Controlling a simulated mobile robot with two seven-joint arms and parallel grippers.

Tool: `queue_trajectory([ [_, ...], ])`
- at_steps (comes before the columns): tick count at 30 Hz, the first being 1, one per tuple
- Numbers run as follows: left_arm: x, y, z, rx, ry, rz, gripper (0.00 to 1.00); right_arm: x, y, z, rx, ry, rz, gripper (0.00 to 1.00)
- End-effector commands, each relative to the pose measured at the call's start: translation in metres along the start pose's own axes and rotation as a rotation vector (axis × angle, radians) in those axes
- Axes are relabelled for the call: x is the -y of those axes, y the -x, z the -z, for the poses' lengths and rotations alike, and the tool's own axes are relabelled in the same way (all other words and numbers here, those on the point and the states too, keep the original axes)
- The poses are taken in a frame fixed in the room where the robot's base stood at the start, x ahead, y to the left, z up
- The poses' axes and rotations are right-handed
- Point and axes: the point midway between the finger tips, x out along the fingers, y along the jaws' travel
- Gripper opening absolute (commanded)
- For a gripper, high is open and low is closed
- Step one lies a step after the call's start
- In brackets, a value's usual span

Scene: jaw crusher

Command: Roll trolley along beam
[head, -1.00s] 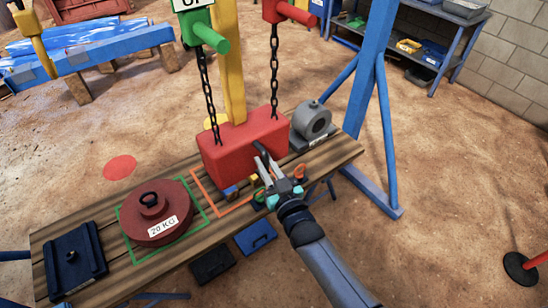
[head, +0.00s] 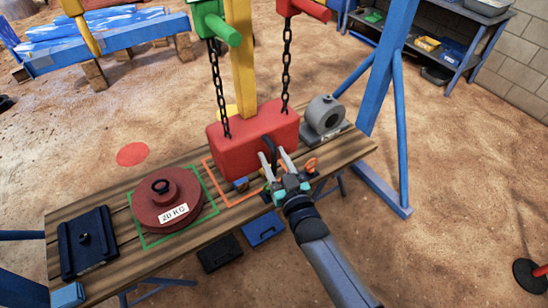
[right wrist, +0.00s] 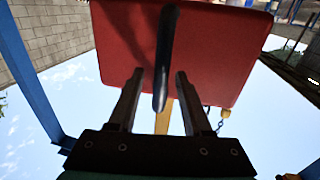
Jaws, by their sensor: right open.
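A red block-shaped hoist body (head: 253,140) hangs on two dark chains (head: 220,95) over the wooden bench. A dark curved handle (head: 268,147) sticks out of its near face; it also shows in the right wrist view (right wrist: 164,65). My right gripper (head: 273,154) is open at this near face. In the right wrist view its two fingers (right wrist: 154,75) stand apart on either side of the handle's lower end, with gaps visible. The beam and any trolley on it are out of the head view. My left gripper is not in view.
On the wooden bench (head: 115,265) are a round 20 KG weight (head: 165,200), a dark blue plate (head: 87,243) and a grey motor-like housing (head: 325,117). Green (head: 223,30) and red (head: 303,8) handles hang above. A blue post (head: 383,75) stands right. Open dirt floor lies right.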

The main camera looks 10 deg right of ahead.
Motion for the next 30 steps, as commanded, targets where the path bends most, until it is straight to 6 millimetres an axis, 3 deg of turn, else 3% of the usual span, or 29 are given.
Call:
queue_trajectory([
  [8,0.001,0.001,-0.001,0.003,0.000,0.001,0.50,0.000,0.013,-0.001,0.002,0.001,0.000,0.50],
  [30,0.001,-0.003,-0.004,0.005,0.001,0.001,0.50,0.000,0.134,-0.001,0.002,0.001,0.000,0.50],
])
